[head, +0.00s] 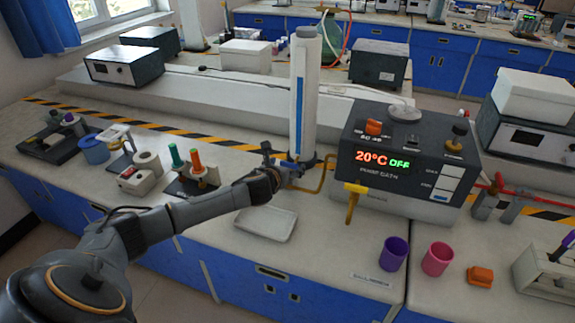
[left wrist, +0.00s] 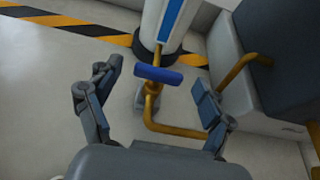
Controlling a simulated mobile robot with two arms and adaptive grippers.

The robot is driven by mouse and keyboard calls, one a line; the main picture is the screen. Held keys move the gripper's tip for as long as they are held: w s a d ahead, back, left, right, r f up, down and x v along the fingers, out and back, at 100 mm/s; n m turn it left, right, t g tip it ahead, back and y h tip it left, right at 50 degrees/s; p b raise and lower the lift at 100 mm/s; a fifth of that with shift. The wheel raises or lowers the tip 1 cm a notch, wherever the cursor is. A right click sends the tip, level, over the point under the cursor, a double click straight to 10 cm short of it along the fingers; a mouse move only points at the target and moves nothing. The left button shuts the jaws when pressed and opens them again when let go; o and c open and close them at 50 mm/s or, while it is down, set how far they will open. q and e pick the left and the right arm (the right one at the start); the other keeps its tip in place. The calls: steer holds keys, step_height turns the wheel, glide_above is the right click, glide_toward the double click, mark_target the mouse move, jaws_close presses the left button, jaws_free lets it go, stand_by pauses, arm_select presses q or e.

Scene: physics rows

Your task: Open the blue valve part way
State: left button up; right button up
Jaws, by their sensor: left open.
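The blue valve (left wrist: 158,75) has a bar-shaped handle on a yellow pipe (left wrist: 150,112) at the foot of a white column with a blue stripe (left wrist: 170,20). In the left wrist view the handle lies crosswise, slightly tilted. My left gripper (left wrist: 155,78) is open, with one finger on each side of the handle and a gap to both. In the head view the left gripper (head: 275,168) is at the column's base, and it partly hides the blue valve (head: 291,166). My right gripper is not in view.
A dark bath unit (head: 400,183) reading 20°C OFF stands right of the column, with a yellow tap (head: 354,200) in front. A white tray (head: 266,223) lies below the gripper. Purple (head: 394,254) and pink (head: 437,259) cups stand at the front right.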

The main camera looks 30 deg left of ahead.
arm_select(q)
steer(key=shift+w+a+f, duration=0.1)
steer(key=shift+w+f, duration=0.15)
steer(key=shift+w, duration=0.25)
steer(key=c, duration=1.1)
steer(key=shift+c, duration=0.2)
